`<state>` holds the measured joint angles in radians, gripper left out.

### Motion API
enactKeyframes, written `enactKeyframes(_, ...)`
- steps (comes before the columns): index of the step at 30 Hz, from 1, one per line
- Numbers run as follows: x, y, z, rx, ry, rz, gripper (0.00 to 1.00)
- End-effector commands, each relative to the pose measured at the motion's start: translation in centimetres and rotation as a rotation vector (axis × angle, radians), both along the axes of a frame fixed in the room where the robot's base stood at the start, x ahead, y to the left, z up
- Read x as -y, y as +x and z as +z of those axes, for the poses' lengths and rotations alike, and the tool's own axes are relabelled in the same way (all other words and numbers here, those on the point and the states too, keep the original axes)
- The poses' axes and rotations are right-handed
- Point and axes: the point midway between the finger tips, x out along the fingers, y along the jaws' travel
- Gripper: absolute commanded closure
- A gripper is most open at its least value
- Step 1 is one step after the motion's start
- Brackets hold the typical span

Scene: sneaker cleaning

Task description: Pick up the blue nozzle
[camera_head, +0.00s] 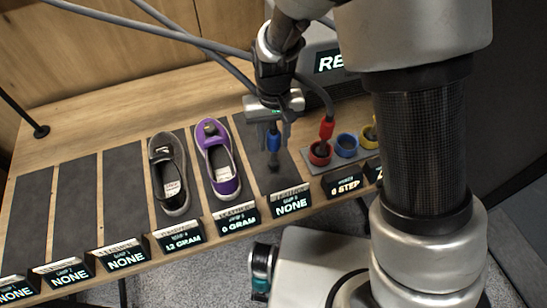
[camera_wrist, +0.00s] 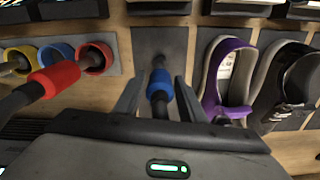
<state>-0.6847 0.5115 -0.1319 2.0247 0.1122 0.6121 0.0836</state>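The blue nozzle (camera_head: 273,141) is between the fingers of my gripper (camera_head: 274,130) and points down, its dark tip over an empty dark mat to the right of the purple shoe.
A red nozzle (camera_head: 327,127) stands in its red ring, with a yellow ring (camera_head: 369,136) farther right. A purple shoe (camera_head: 218,160) and a grey-black shoe (camera_head: 169,175) lie on mats to the left. Label stands (camera_head: 290,202) line the front edge. Hoses cross above.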

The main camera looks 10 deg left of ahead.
Motion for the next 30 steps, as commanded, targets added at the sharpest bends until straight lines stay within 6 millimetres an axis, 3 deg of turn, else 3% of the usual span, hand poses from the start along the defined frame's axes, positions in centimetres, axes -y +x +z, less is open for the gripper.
enactKeyframes(1, 0.0, 0.0, 0.0, 0.000, 0.000, 0.000, 0.72)
enactKeyframes(6, 0.0, 0.0, 0.0, 0.000, 0.000, 0.000, 1.00)
enactKeyframes(17, -0.1, 0.1, 0.5, 0.002, 0.002, 0.000, 1.00)
enactKeyframes(30, -0.1, 0.1, 8.4, 0.005, 0.003, -0.001, 1.00)
